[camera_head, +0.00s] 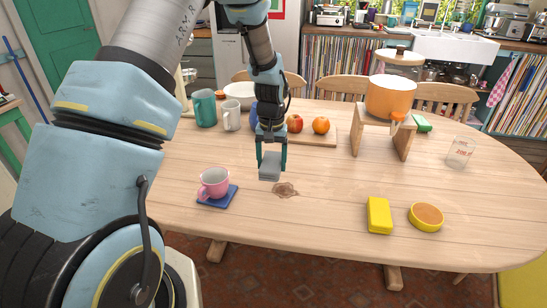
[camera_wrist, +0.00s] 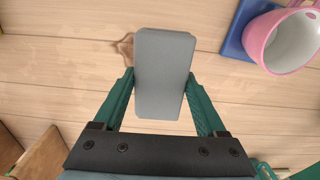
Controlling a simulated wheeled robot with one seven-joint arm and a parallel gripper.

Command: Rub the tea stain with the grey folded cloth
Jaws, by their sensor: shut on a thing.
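The grey folded cloth (camera_head: 269,172) is held between the fingers of my gripper (camera_head: 271,155), which is shut on it. In the wrist view the cloth (camera_wrist: 165,72) is a grey block between the two green fingers of my gripper (camera_wrist: 162,88). The tea stain (camera_head: 285,189) is a brown patch on the table, just in front and to the right of the cloth. In the wrist view the stain (camera_wrist: 126,48) shows at the cloth's upper left edge, partly hidden behind it. I cannot tell whether the cloth touches the table.
A pink cup (camera_head: 214,182) on a blue square (camera_head: 228,196) stands left of the stain. A yellow block (camera_head: 379,216) and a round yellow dish (camera_head: 426,217) lie to the right. A board (camera_head: 327,139) with fruit is behind. The table around the stain is clear.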

